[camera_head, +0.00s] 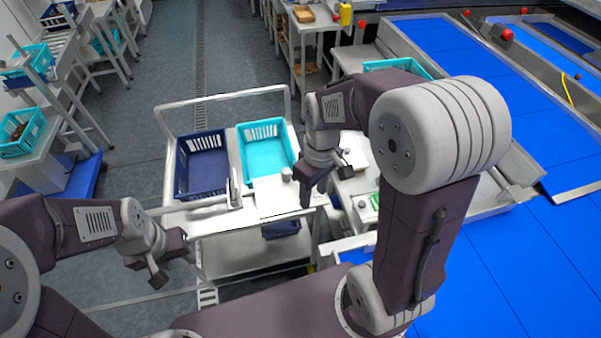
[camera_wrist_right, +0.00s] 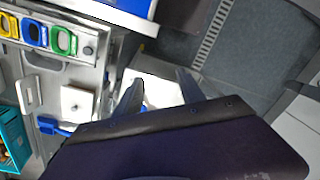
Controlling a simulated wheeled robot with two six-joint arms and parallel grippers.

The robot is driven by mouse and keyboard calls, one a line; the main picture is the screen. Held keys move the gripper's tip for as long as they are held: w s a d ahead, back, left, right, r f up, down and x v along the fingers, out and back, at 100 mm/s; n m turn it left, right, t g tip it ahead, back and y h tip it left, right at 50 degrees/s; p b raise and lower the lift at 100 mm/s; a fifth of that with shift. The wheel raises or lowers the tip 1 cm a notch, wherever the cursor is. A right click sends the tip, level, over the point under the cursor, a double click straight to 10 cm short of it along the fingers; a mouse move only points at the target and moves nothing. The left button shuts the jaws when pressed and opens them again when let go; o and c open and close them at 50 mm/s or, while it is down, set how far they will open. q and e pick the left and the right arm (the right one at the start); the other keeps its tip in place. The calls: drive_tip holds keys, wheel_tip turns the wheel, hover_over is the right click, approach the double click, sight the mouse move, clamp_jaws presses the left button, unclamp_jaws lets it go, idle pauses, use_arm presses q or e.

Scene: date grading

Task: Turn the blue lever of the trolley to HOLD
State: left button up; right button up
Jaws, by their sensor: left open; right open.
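The metal trolley (camera_head: 215,218) stands in the middle of the head view, with a navy crate (camera_head: 203,165) and a turquoise crate (camera_head: 267,146) on top. In the right wrist view, a small blue lever (camera_wrist_right: 58,128) shows left of my gripper, beside a white square plate (camera_wrist_right: 76,103). Its setting and any HOLD mark are not legible. My right gripper (camera_wrist_right: 160,92) is open and empty, apart from the lever; in the head view it hangs over the trolley's near right corner (camera_head: 306,196). My left gripper (camera_head: 172,258) is open and empty at the trolley's near left side.
Yellow, blue and green rings (camera_wrist_right: 36,34) sit on a panel in the right wrist view. A blue conveyor (camera_head: 475,75) runs along the right. Benches with turquoise crates (camera_head: 22,132) stand at the left. Grey floor (camera_head: 140,150) is free left of the trolley.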

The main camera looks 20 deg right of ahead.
drive_tip(key=w+d+r+n+y+p, duration=0.1)
drive_tip(key=w+r+n, duration=0.2)
drive_tip(key=w, duration=1)
drive_tip(key=shift+m+g, duration=0.4)
drive_tip(key=shift+g, duration=0.1)
drive_tip(key=f, duration=0.3)
drive_tip(key=f+p, duration=0.1)
drive_tip(key=f, duration=0.3)
drive_tip(key=s+f, duration=0.1)
drive_tip(key=f, duration=0.2)
drive_tip(key=shift+f+p, duration=0.35)
clamp_jaws()
